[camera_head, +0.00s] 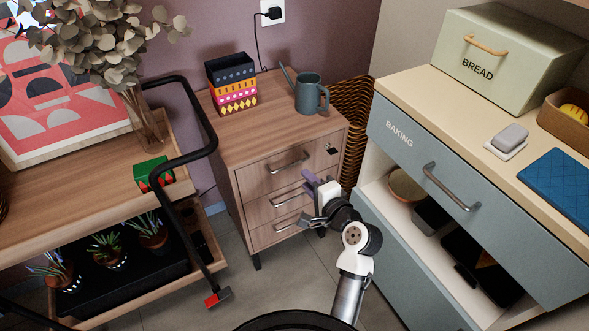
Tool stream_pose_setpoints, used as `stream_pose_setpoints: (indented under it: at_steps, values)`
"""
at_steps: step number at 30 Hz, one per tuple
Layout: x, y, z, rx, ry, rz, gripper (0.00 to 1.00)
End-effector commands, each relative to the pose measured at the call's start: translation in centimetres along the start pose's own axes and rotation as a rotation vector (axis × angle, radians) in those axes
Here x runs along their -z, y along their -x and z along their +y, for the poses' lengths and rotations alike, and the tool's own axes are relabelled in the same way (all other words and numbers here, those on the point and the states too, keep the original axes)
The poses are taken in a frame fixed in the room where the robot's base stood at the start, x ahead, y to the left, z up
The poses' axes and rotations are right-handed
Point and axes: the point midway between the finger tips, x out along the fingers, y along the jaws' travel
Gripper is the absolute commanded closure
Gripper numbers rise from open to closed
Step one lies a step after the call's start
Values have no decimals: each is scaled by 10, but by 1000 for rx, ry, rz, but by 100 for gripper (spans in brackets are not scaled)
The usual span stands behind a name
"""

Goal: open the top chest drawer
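The wooden chest (236,176) stands in the middle of the view with several stacked drawers. Its top drawer (262,180) looks shut, flush with the front, and has a curved metal handle (290,163). A small dark lock or key (331,150) sits at the drawer's upper right. My gripper (308,200) is in front of the chest's right side, below the top handle, at about the height of the middle and lower drawers. Its fingers look spread apart with nothing between them. It hides part of the lower drawers, and I cannot tell its exact distance from them.
A patterned box (231,88) and a grey-blue watering can (309,94) stand on the chest. The blue baking cabinet (400,145) is close on the right. A wooden plant shelf (90,190) with a black rail stands left. Floor shows between them.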

Motion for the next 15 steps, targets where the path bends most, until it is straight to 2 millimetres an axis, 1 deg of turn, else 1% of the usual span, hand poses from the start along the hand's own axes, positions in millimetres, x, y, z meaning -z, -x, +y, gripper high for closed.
stream_pose_setpoints:
  at_steps: [1,6,10,15]
  values:
    - [-1,-13,1,3,0,-4,72]
    - [0,-47,1,4,2,-2,72]
    - [0,-66,1,2,2,0,72]
    - [0,-79,0,1,2,0,72]
